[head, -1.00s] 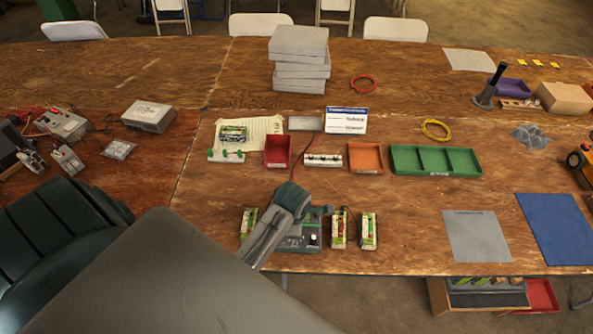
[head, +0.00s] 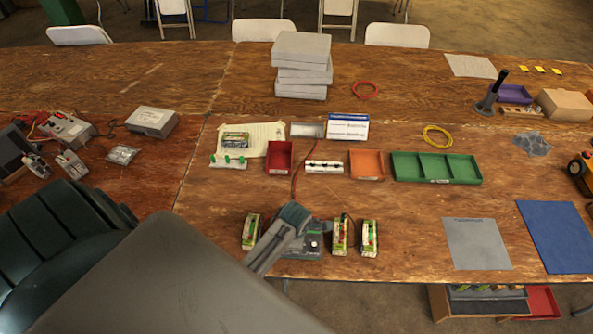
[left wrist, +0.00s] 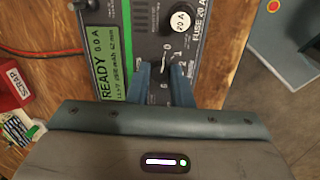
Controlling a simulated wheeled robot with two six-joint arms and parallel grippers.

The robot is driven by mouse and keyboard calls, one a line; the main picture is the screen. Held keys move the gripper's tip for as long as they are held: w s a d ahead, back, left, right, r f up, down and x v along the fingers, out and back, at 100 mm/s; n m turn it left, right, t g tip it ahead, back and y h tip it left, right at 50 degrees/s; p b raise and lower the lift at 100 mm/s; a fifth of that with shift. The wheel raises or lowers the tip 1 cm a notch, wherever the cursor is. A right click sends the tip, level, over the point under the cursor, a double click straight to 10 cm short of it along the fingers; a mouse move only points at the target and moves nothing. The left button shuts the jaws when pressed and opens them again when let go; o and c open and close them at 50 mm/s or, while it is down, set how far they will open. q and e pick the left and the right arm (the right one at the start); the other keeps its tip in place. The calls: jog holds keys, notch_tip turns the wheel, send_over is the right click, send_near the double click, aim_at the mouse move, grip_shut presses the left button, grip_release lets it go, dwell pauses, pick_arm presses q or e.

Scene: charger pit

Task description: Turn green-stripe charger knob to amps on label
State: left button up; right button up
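The green-stripe charger (head: 312,252) sits near the table's front edge, partly hidden by my left arm. The left wrist view shows its green stripe (left wrist: 127,30), a display (left wrist: 102,50) reading READY 0.0 A and a white cap (left wrist: 181,20) marked 20 A. A dial scale (left wrist: 172,48) with small numbers shows just past my left fingertips. My left gripper (left wrist: 162,72) points down at this dial, its two blue-grey fingers apart with a narrow gap. The knob is mostly hidden between them; I cannot tell whether they touch it. My right gripper is out of view.
Battery packs (head: 340,237) stand close on both sides of the charger. A red bin (head: 280,158), an orange tray (head: 366,165) and a green divided tray (head: 435,168) lie behind. A card with a blue header (head: 348,127) stands farther back; its text is unreadable.

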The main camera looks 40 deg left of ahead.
pick_arm(q)
grip_shut()
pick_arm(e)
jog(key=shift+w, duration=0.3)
pick_arm(q)
jog(key=shift+m, duration=0.6)
jog(key=m, duration=1.6)
jog(key=shift+r+m, duration=0.1)
jog(key=shift+m, duration=0.3)
jog(key=m, duration=0.5)
jog(key=shift+m, duration=0.4)
